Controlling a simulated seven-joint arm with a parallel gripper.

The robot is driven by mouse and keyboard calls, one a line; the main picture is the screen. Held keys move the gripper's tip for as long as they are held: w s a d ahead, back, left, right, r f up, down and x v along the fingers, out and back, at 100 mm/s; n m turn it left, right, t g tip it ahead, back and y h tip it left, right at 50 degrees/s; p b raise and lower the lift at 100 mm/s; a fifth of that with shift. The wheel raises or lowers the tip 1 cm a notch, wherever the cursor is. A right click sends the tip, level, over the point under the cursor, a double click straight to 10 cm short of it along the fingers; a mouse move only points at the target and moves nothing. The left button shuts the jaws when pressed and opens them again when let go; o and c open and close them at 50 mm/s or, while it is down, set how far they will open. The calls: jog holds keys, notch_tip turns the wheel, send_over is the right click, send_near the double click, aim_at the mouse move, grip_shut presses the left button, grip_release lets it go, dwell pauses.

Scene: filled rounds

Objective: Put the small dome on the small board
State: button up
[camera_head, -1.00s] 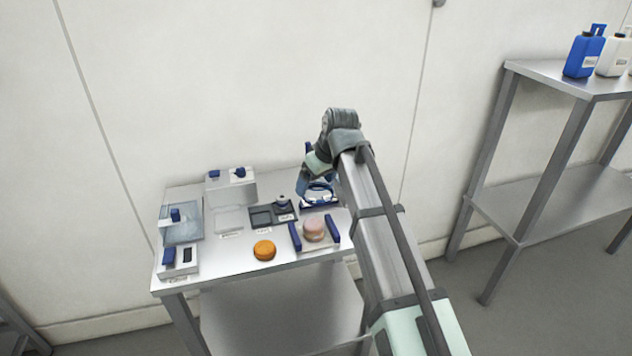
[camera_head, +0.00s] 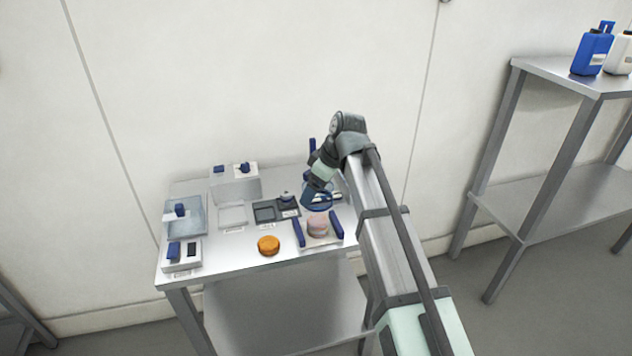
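A pale board (camera_head: 322,244) with two dark blue bars at its sides lies at the table's front right. A pinkish round (camera_head: 317,225) sits on it. My gripper (camera_head: 318,198) is just behind and above this board, over the table's back right. A blue curved edge shows at the fingertips. I cannot tell whether it is a dome's rim or part of the gripper, and the finger gap is too small to make out. I cannot clearly pick out the small dome. Another pale item with blue parts behind the gripper is partly hidden by it.
An orange round (camera_head: 268,245) lies at the front middle of the metal table (camera_head: 225,262). The front edge is clear.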

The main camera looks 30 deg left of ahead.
aim_at(315, 218)
jog(key=shift+f, duration=5.3)
jog(key=shift+s+f, duration=0.1)
jog(key=shift+f, duration=0.05)
jog(key=o, duration=0.7)
jog(key=shift+r, duration=3.6)
